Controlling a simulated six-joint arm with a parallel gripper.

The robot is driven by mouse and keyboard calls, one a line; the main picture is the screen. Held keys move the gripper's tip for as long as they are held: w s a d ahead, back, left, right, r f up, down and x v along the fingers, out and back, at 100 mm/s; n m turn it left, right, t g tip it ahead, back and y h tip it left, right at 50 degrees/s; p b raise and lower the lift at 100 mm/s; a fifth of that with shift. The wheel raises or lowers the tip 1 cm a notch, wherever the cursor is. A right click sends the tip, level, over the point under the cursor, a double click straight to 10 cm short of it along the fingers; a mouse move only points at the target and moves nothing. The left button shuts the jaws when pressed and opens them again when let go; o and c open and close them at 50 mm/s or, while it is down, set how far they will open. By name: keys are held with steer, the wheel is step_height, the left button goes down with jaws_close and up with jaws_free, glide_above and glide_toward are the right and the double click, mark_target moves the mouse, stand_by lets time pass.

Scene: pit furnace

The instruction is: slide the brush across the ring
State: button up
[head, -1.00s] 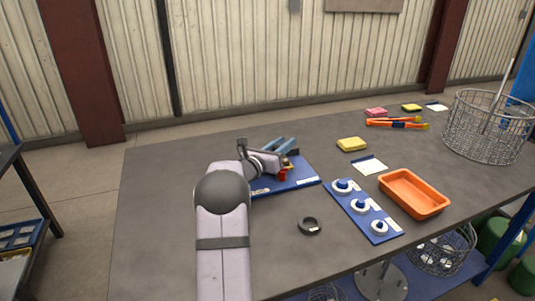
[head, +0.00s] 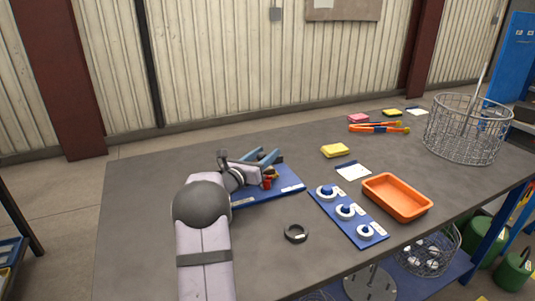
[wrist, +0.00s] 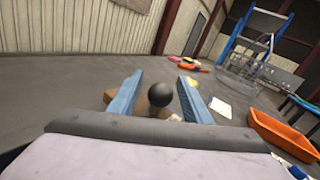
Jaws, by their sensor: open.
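My gripper (head: 262,158) is over the blue board (head: 290,185), its two blue fingers apart. In the wrist view my gripper (wrist: 160,78) has a black ball-shaped knob (wrist: 160,94) between its fingers, with brown pieces low behind it; neither finger visibly touches the knob. I cannot tell whether these belong to the brush. A small red piece (head: 267,183) and a yellowish one show beside the gripper in the head view. No brush is clearly recognisable.
A blue panel (head: 326,214) with several white-and-blue round parts lies right of the ring, beside an orange tray (head: 422,207). A yellow sponge (head: 335,150), orange-handled tools (head: 375,128) and a wire basket (head: 462,143) are farther back. The table's front left is clear.

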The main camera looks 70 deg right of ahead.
mark_target(258, 158)
steer(key=shift+w+a+b, duration=0.1)
steer(key=shift+w+a, duration=0.1)
steer(key=shift+a, duration=0.7)
steer(key=shift+w+a+b, duration=0.15)
steer(key=shift+a, duration=0.8)
steer(key=shift+w+a+b, duration=0.1)
steer(key=shift+w+a, duration=0.1)
steer(key=shift+a, duration=0.7)
steer(key=shift+a+r, duration=0.1)
steer(key=shift+w+a+r+p, duration=0.15)
steer(key=shift+a+p, duration=0.15)
steer(key=shift+p, duration=0.5)
steer(key=shift+w+a+p, duration=0.15)
steer(key=shift+a+p, duration=0.7)
steer(key=shift+p, duration=0.35)
steer(key=shift+a+f+p, duration=0.2)
steer(key=shift+a+p, duration=0.25)
steer(key=shift+a, duration=0.15)
steer(key=shift+s+d+p, duration=0.2)
steer(key=shift+d, duration=1)
steer(key=shift+s+d+p, duration=0.25)
steer(key=shift+d, duration=1)
steer(key=shift+s+d+p, duration=0.2)
steer(key=shift+d, duration=1)
